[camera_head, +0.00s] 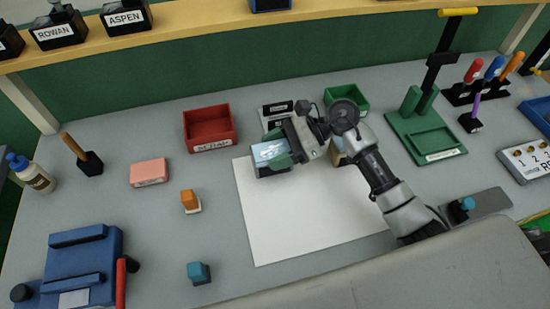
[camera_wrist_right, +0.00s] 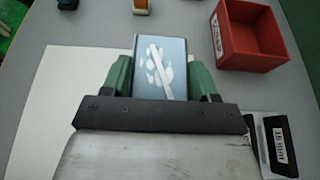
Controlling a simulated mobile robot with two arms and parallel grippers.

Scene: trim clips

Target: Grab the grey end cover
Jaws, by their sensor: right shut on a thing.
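My right gripper (camera_head: 272,155) is over the white sheet, shut on a box-like piece (camera_head: 270,152) with a blue-grey face and white marks. In the right wrist view the piece (camera_wrist_right: 160,66) sits between the green finger pads of the gripper (camera_wrist_right: 162,80). I cannot tell for certain whether this piece is the grey end cover. I also cannot tell whether it touches the sheet. A black-and-white labelled item (camera_head: 276,111) lies just behind the gripper, partly hidden by it. My left gripper is not in view.
A red bin (camera_head: 210,128) stands behind left and a green bin (camera_head: 347,96) behind right. The white sheet (camera_head: 300,215) is bare in front. A pink block (camera_head: 149,172), an orange block (camera_head: 190,201) and a teal block (camera_head: 198,272) stand left. A green stand (camera_head: 425,135) is right.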

